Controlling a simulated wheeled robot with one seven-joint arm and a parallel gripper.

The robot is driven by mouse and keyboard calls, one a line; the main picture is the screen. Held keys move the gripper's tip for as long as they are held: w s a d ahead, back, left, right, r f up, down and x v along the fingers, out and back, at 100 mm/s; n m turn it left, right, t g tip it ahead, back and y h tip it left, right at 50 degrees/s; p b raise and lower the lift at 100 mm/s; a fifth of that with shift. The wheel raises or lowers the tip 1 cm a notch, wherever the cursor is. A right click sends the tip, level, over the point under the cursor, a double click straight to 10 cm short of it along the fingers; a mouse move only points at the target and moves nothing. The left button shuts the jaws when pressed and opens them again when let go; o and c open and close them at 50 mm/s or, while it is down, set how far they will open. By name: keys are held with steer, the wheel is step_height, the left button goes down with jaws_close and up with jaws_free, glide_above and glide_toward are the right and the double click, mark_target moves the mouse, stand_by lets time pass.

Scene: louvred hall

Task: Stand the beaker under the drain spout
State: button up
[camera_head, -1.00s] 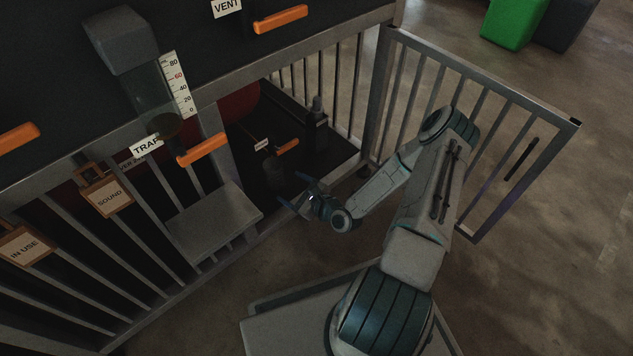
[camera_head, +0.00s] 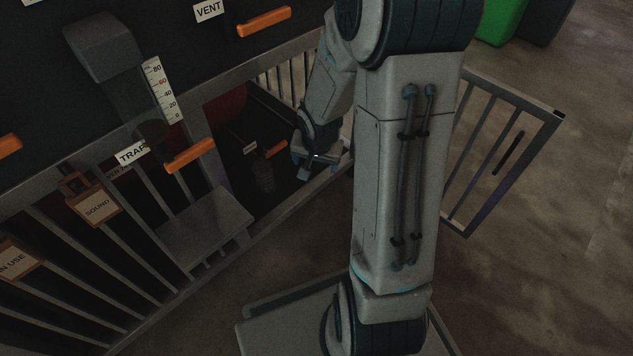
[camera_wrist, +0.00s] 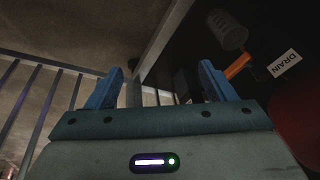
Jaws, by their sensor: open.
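My gripper (camera_head: 308,172) is at the gated opening of the dark cabinet, its fingers apart. In the wrist view my gripper (camera_wrist: 162,68) shows two blue fingers with nothing held between them. A dim grey cylinder (camera_head: 263,178), apparently the beaker, stands inside the opening below an orange handle and a small label. It also shows in the wrist view (camera_wrist: 228,28), near the label reading DRAIN (camera_wrist: 285,64), to the right of the fingers and apart from them. The drain spout itself is too dark to make out.
The barred gate (camera_head: 500,150) is swung open at the right, behind my arm. A grey ledge (camera_head: 205,225) juts out left of the opening. TRAP handle (camera_head: 190,156) and hanging tags (camera_head: 95,206) are further left. Bare floor lies in front.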

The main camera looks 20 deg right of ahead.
steer(key=s+a+r+n+g, duration=0.1)
steer(key=s+a+r+n, duration=0.2)
steer(key=s+r, duration=0.4)
steer(key=s+a+r+n+g, duration=0.1)
steer(key=s+a+r+n, duration=0.2)
steer(key=s+r, duration=0.3)
steer(key=s, duration=0.3)
steer(key=shift+r+n+g+y, duration=0.3)
steer(key=shift+r+n+y, duration=0.05)
steer(key=shift+n+y, duration=0.05)
